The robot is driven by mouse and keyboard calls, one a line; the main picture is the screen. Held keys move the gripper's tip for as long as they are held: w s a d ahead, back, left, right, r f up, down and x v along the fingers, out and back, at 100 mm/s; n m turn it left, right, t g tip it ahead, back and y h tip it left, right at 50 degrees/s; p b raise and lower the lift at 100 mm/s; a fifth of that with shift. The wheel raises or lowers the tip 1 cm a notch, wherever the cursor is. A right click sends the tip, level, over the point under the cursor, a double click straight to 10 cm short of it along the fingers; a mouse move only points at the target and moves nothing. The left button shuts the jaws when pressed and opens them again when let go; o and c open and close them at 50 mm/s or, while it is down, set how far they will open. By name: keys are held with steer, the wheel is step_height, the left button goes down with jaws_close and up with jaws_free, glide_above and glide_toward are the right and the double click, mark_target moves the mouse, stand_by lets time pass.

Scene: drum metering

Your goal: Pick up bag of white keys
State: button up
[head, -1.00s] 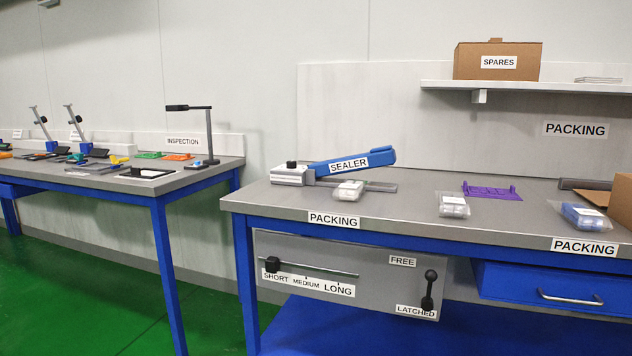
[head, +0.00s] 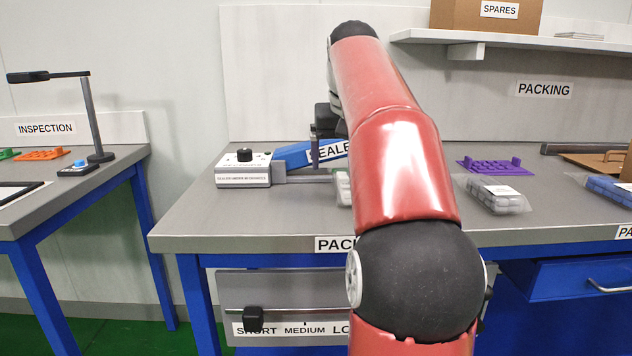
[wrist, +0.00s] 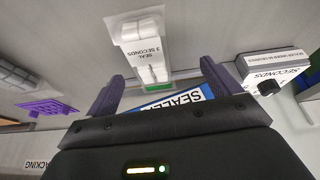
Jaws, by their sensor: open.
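A clear bag of white keys (head: 342,188) lies on the packing bench in front of the sealer, mostly hidden behind my red arm in the head view. In the wrist view the bag (wrist: 128,32) lies ahead of my gripper, with a white label reading "SEAL 3 SECONDS". My gripper (wrist: 160,85) is open, its two purple fingers spread wide and nothing between them. In the head view one finger of my gripper (head: 315,152) shows above the bench by the sealer. The bag looks apart from the fingers.
The blue sealer (head: 295,156) with its white control box (head: 243,169) stands behind the bag. A bag of grey keys (head: 494,194), a purple tray (head: 490,166) and a bag of blue keys (head: 607,188) lie to the right. The bench's front left is clear.

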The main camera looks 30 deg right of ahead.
steer(key=d, duration=0.3)
steer(key=shift+w+d+r+m, duration=0.1)
steer(key=shift+w+r+m, duration=0.1)
steer(key=shift+w+m, duration=0.1)
steer(key=b+x, duration=0.1)
steer(key=x, duration=0.1)
steer(key=b+x, duration=0.1)
steer(key=x, duration=0.4)
steer(key=shift+s+a+f+b, duration=0.2)
steer(key=shift+a+f+b, duration=0.1)
steer(key=shift+f+b, duration=0.1)
steer(key=shift+r, duration=0.1)
steer(key=shift+c, duration=0.4)
steer(key=c, duration=1.2)
steer(key=shift+r, duration=0.1)
